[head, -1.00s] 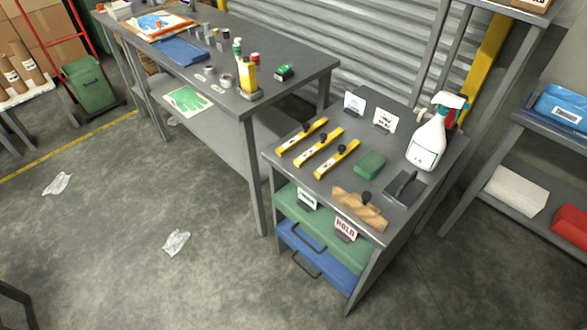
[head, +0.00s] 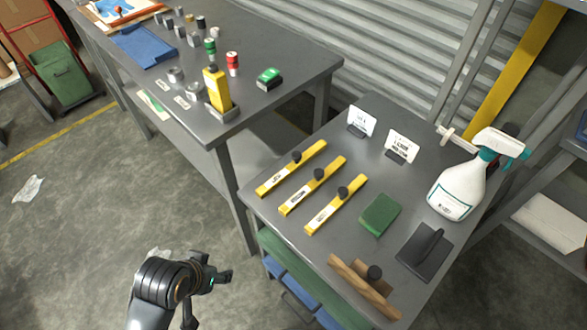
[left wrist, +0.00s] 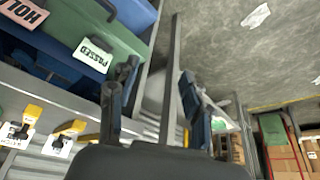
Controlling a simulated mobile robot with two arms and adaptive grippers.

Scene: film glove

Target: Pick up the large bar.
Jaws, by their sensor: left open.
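Three yellow bars with black knobs and white labels lie side by side on the grey cart top: a left bar (head: 276,177), a middle bar (head: 300,199) and a right bar (head: 323,220). They look close in length, and I cannot read which label says large. Two yellow bar ends (left wrist: 34,113) show at the left of the left wrist view. My left gripper (head: 212,291) is open and empty, left of the cart and apart from the bars. Its two fingers also show spread in the left wrist view (left wrist: 158,90). My right gripper is not in view.
The cart top also holds a green block (head: 380,214), a dark-handled tool (head: 427,250), a wooden piece (head: 352,280), a spray bottle (head: 457,190) and two cards (head: 402,144). A bench (head: 280,50) with small items stands behind. Floor left of the cart is open.

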